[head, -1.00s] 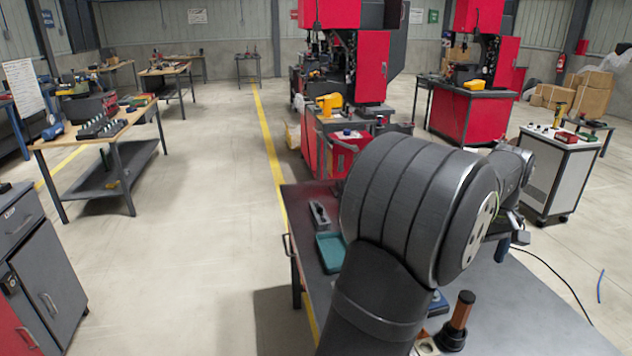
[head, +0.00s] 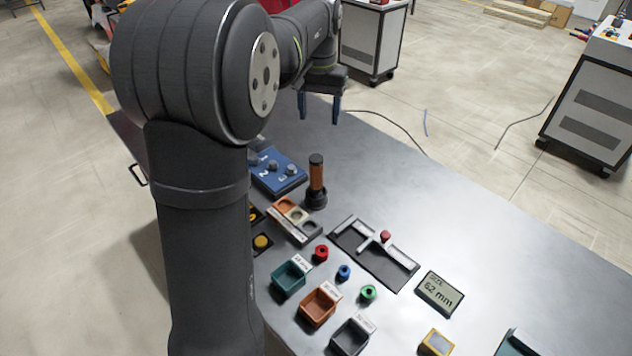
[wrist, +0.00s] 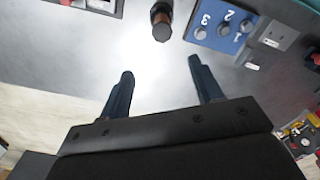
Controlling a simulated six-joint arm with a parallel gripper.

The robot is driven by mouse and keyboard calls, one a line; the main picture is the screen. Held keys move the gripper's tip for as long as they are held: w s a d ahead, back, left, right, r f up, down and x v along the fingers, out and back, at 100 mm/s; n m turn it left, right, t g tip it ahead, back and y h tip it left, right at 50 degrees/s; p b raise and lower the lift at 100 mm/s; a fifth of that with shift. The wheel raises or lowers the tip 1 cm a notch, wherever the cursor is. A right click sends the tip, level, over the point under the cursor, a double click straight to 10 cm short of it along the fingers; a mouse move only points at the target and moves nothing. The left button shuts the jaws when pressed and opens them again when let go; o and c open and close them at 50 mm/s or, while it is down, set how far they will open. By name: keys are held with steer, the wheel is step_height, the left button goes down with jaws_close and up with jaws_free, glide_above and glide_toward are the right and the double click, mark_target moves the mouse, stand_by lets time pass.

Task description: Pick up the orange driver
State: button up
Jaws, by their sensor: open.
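The orange driver (head: 316,178) stands upright in a dark round holder (head: 316,200) on the grey table; its handle is orange-brown with a black top. In the wrist view the driver (wrist: 161,18) shows at the top, beyond the fingertips. My gripper (head: 319,115) is open and empty, with its two blue fingers pointing down near the table's far edge, behind the driver and apart from it. In the wrist view the gripper (wrist: 160,68) has bare table between its fingers.
A blue numbered block (head: 275,173) is left of the driver. In front are a tray with round recesses (head: 290,215), a black slotted fixture (head: 372,250), small coloured bins (head: 318,307) and a display (head: 439,293). The table right of the driver is clear.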

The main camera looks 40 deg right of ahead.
mark_target(316, 158)
step_height(316, 158, down, 11)
steer(key=m, duration=0.6)
steer(key=shift+w+a+f, duration=0.1)
steer(key=shift+a+f, duration=0.1)
steer(key=shift+f, duration=1.2)
steer(key=shift+a+f, duration=0.2)
steer(key=shift+f, duration=1.15)
steer(key=c, duration=0.9)
steer(key=shift+c, duration=1.3)
steer(key=shift+r, duration=0.1)
